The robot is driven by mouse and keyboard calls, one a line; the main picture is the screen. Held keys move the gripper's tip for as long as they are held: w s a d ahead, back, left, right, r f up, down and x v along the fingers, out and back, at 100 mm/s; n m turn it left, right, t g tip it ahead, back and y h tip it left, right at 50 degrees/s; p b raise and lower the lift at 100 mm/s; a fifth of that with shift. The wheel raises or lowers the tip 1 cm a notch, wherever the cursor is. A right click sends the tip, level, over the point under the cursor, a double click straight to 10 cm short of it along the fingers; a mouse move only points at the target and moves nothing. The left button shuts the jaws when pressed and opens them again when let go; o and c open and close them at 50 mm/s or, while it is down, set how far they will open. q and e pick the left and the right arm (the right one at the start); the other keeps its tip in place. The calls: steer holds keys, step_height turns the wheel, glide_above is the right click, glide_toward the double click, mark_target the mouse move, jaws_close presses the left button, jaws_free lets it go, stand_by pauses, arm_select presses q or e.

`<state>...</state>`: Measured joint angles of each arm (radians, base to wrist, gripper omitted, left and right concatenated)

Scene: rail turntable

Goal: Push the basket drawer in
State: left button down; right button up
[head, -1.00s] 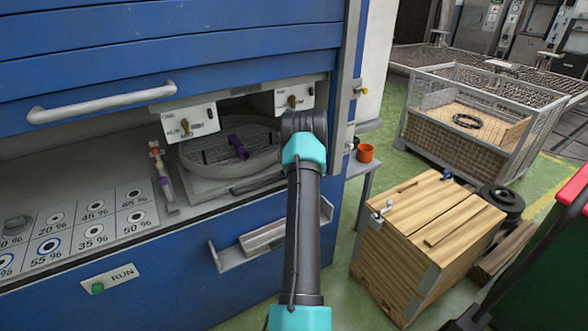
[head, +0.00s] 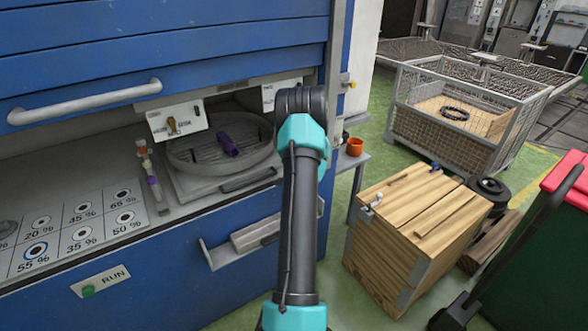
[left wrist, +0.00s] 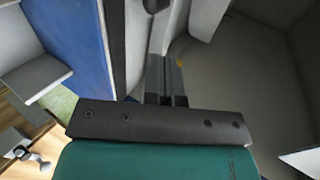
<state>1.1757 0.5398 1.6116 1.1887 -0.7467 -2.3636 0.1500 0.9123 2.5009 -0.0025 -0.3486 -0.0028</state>
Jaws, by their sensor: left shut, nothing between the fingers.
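The basket drawer (head: 185,185) is a grey tray with a round, grilled basket (head: 185,160) in the open bay of the blue cabinet. It has a dark bar handle (head: 247,180) at its front edge. A purple piece (head: 228,145) lies in the basket. My arm rises in the middle of the head view and hides the drawer's right side. My left gripper is hidden behind that arm there. In the left wrist view my left gripper (left wrist: 167,80) is shut and empty, close to grey surfaces. I cannot tell whether it touches the drawer. My right gripper is not in view.
A grey shelf (head: 215,255) juts from the blue cabinet front below the bay. A marked percentage panel (head: 85,225) lies left of the drawer. A wooden crate (head: 400,260) and a wire cage (head: 440,140) stand on the floor to the right.

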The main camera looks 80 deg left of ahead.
arm_select(q)
steer(key=shift+v, duration=2.2)
steer(key=w+d+f+m+t+h, duration=0.1)
steer(key=w+d+f+t+h, duration=0.15)
steer(key=w+d+f, duration=0.5)
steer(key=w+d+f+t+h, duration=0.2)
steer(key=w+d+f+t, duration=0.2)
steer(key=w+d, duration=0.7)
steer(key=w+d+f+m+t+h, duration=0.1)
steer(key=w+d+f+t+h, duration=0.15)
steer(key=w+d+f, duration=0.65)
steer(key=s+d+h, duration=0.2)
steer(key=d+h, duration=0.2)
steer(key=d, duration=1.8)
steer(key=s+d+g+h, duration=0.2)
steer(key=s+d, duration=0.2)
steer(key=d, duration=0.4)
steer(key=s+d+g+h, duration=0.2)
steer(key=s+d, duration=0.1)
steer(key=d, duration=0.4)
steer(key=shift+s+d+f, duration=0.3)
steer(key=shift+s+d, duration=0.1)
